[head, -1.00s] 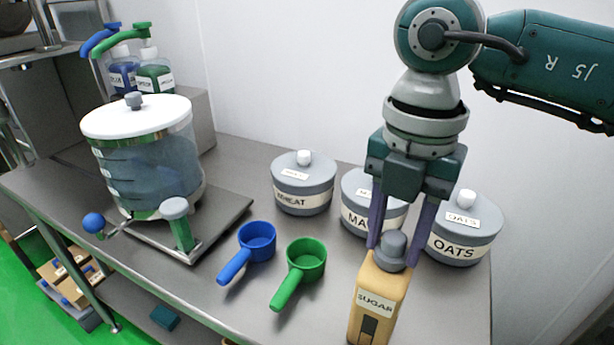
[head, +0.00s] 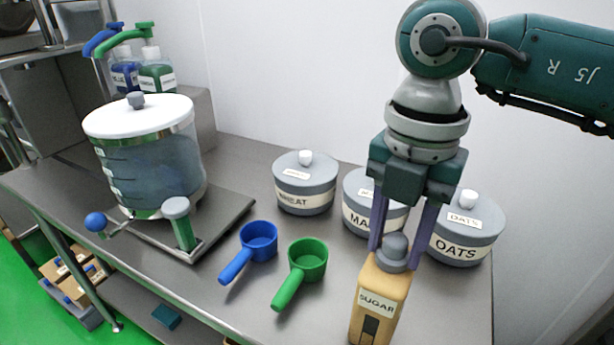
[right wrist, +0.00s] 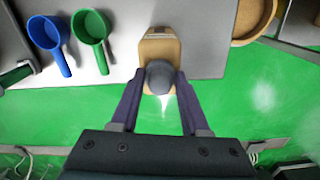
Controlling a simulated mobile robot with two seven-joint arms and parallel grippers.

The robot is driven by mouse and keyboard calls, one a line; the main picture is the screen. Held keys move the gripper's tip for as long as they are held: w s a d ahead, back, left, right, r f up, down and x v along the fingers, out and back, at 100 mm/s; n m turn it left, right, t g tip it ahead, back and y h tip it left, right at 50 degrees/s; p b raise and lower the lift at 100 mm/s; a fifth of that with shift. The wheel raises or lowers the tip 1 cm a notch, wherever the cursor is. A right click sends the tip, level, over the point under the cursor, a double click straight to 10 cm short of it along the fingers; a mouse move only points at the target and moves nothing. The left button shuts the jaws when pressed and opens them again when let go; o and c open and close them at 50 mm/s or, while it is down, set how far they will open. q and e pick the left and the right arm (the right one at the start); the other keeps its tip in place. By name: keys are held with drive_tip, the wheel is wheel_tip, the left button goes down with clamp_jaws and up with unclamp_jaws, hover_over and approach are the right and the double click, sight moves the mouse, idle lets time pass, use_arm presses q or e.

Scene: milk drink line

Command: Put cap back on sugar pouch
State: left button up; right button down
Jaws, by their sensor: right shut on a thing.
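The tan sugar pouch (head: 379,303) stands upright at the table's front edge, its SUGAR label facing me. The grey cap (head: 395,247) sits at the top of the pouch. My right gripper (head: 397,256) points down from above, with its two purple fingers on either side of the cap, shut on it. In the right wrist view the cap (right wrist: 160,76) is between the fingertips and covers part of the pouch (right wrist: 159,48). Whether the cap is seated on the spout cannot be told. My left gripper is not in view.
Grey canisters labelled WHEAT (head: 305,187) and OATS (head: 466,235), with another between them, stand behind the pouch. A blue scoop (head: 258,240) and a green scoop (head: 307,259) lie to its left. A large lidded dispenser (head: 150,165) stands at the far left.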

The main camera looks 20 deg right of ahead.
unclamp_jaws()
idle(0.5)
drive_tip(key=shift+r+p, duration=1.15)
drive_tip(key=shift+r, duration=0.15)
drive_tip(key=shift+r+p, duration=2.05)
drive_tip(key=shift+r, duration=0.2)
drive_tip(key=shift+c, duration=0.2)
clamp_jaws()
